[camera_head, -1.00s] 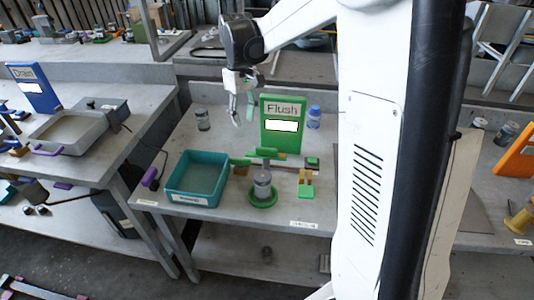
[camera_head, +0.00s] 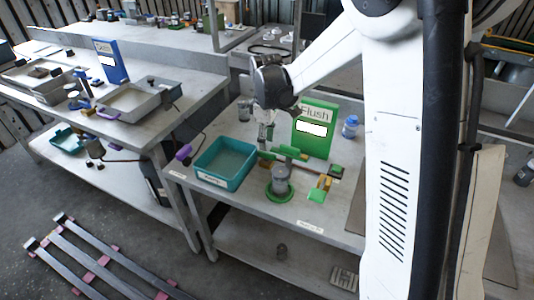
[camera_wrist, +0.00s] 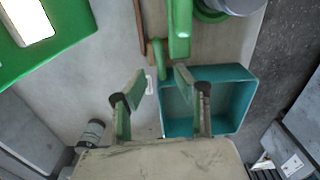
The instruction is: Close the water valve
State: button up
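A green lever handle (camera_head: 290,152), which looks like the water valve's handle, lies in front of the green Flush sign (camera_head: 315,126). Brass-coloured fittings (camera_head: 318,168) show beside it. A grey canister (camera_head: 281,182) with a green base ring stands just in front. My gripper (camera_head: 266,142) is behind and left of the canister, close to the lever's left end. In the wrist view my gripper (camera_wrist: 156,84) has its two fingers apart with nothing between them. The green lever (camera_wrist: 180,32) lies just beyond the right fingertip; I cannot tell whether they touch.
A teal basin (camera_head: 225,165) sits on the bench left of the canister and under the right finger in the wrist view. A blue-capped bottle (camera_head: 350,127) stands right of the sign. A yellow-and-green fitting (camera_head: 320,188) lies right of the canister.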

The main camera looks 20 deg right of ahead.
aim_at(267, 153)
jog(key=shift+f, duration=2.65)
jog(key=shift+c, duration=0.2)
grip_shut()
